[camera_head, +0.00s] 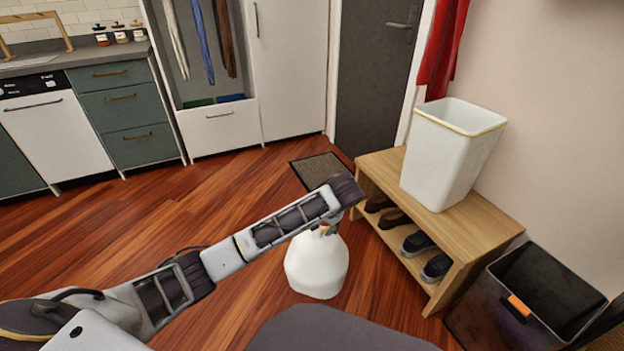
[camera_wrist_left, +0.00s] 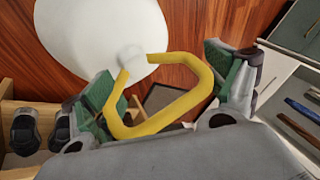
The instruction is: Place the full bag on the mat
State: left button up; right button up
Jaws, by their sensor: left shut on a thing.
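The full bag (camera_head: 316,266) is white and rounded, with a yellow loop at its top. My left gripper (camera_head: 333,222) is above it and shut on the loop. In the left wrist view, the yellow loop (camera_wrist_left: 200,100) lies between the green-padded fingers of the gripper (camera_wrist_left: 168,92), with the white bag (camera_wrist_left: 95,38) beyond. The bag hangs or stands upright in front of the bench; whether its base touches the floor is unclear. The mat (camera_head: 316,169) is dark with a brown centre and lies on the floor before the dark door, behind my gripper. My right gripper is not in view.
A wooden bench (camera_head: 468,226) with shoes stands right of the bag, carrying a white bin (camera_head: 447,155). A dark bin (camera_head: 548,285) with an orange label is at lower right. Cabinets line the back left. The wooden floor at left is clear.

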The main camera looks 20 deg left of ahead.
aim_at(326, 176)
jog(key=j+u, duration=0.1)
jog(key=u, duration=0.3)
jog(key=i+u, duration=0.15)
jog(key=u, duration=0.25)
jog(key=i+u, duration=0.1)
jog(key=u, duration=0.25)
jog(key=i, duration=0.75)
jog(key=i+u, duration=0.1)
jog(key=i, duration=1.3)
